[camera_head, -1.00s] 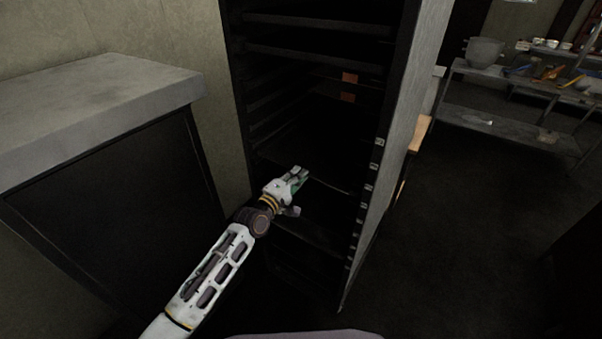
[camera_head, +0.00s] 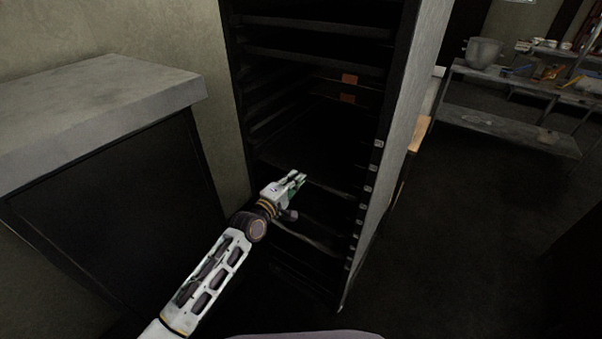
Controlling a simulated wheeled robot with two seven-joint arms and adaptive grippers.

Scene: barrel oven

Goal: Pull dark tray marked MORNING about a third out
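A tall dark rack (camera_head: 409,70) stands in the middle of the view with several shelf levels. A dark tray (camera_head: 332,190) lies low in it, its front edge showing as a thin pale line. No MORNING lettering can be read. My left gripper (camera_head: 297,178) is at the rack's front, its fingertips at that edge and covering part of it. The fingers look close together, but I cannot tell whether they grip the edge. Another pale edge (camera_head: 315,243) shows lower, below the gripper. My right gripper is out of view.
Two small orange marks (camera_head: 348,80) show inside the rack. A stone-topped dark cabinet (camera_head: 90,95) stands close on the left. A metal shelf unit (camera_head: 510,125) with a pot (camera_head: 484,51) is at the back right. The dark floor (camera_head: 460,240) to the right is clear.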

